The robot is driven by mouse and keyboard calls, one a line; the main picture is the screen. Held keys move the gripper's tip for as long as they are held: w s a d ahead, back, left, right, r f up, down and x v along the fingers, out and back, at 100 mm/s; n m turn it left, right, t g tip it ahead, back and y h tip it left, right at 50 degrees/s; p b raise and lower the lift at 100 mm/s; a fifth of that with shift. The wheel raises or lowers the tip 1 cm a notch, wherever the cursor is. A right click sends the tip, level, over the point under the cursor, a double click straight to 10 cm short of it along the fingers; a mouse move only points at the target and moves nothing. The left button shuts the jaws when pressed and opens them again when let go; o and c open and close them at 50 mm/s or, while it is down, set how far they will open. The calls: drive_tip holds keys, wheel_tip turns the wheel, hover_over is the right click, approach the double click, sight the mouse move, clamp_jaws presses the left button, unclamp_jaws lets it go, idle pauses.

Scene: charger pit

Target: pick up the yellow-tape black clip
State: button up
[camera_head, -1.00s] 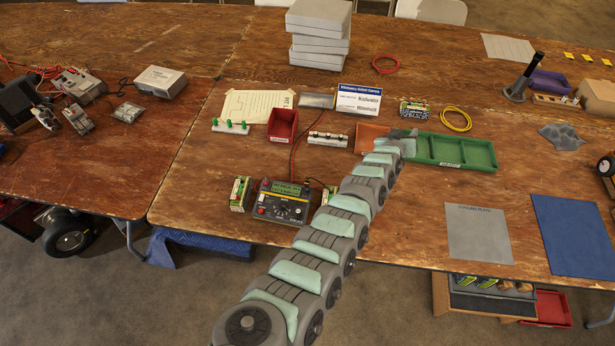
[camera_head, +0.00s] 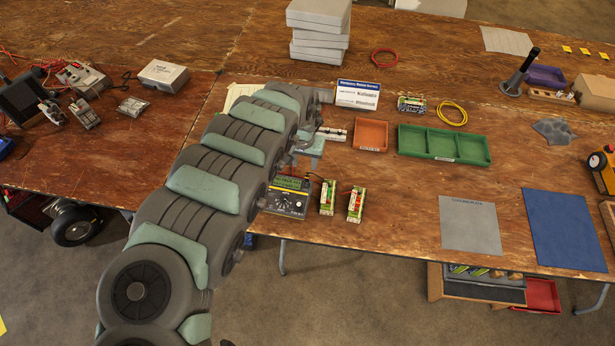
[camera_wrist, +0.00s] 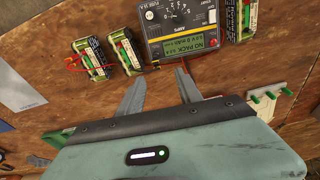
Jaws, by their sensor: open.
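The charger (camera_head: 288,203) sits near the table's front edge, partly behind my arm. Its "NO PACK" display shows in the wrist view (camera_wrist: 188,47). One battery pack (camera_head: 327,197) stands beside it with a dark lead nearby; another pack (camera_head: 355,204) lies farther right with red at its end. A third pack (camera_wrist: 238,18) shows at the charger's other side in the wrist view. My gripper (camera_wrist: 161,76) is open, its fingertips apart just short of the charger, with nothing seen between them.
A red lead runs near one finger. A strip with green knobs (camera_wrist: 265,98) lies close by in the wrist view. An orange tray (camera_head: 370,135) and a green divided tray (camera_head: 443,145) stand farther right. The table between packs and grey mat (camera_head: 470,229) is clear.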

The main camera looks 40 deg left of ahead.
sight(308, 175)
drive_tip(key=shift+w+a+f, duration=0.1)
drive_tip(key=shift+w+f, duration=0.1)
drive_tip(key=shift+f, duration=0.8)
drive_tip(key=shift+w+f, duration=0.15)
drive_tip(key=shift+f, duration=0.85)
drive_tip(key=f, duration=0.1)
drive_tip(key=f+b, duration=0.1)
drive_tip(key=f, duration=0.1)
drive_tip(key=shift+w+d, duration=0.15)
drive_tip(key=shift+d, duration=0.2)
drive_tip(key=shift+w+a+f, duration=0.1)
drive_tip(key=shift+a+f, duration=0.1)
drive_tip(key=shift+f, duration=0.6)
clamp_jaws()
